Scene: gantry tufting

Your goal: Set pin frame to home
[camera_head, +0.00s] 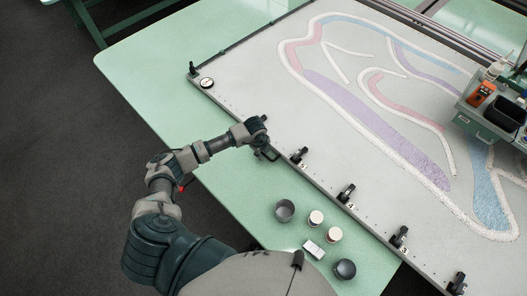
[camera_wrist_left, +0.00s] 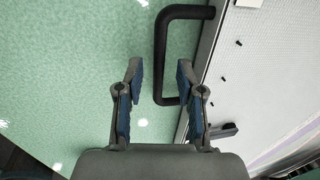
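The pin frame (camera_head: 240,92) is a large pale panel with a tufted white, pink, purple and blue pattern, lying on the green table. My left gripper (camera_head: 266,150) is at its near left edge. In the left wrist view, a black U-shaped handle (camera_wrist_left: 161,40) projects from the frame's edge (camera_wrist_left: 205,60). My left gripper (camera_wrist_left: 160,66) is open there, with the handle's long bar between its two fingers in the picture. No closed grip on the handle shows; I cannot tell the depth between them. My right gripper is not in view.
Numbered black clamps (camera_head: 346,193) and a round dial (camera_head: 207,82) sit along the frame's edge. Cups, small tubs (camera_head: 333,234) and a white block (camera_head: 313,249) stand on the green table (camera_head: 150,70). A tool caddy (camera_head: 487,122) is at the right.

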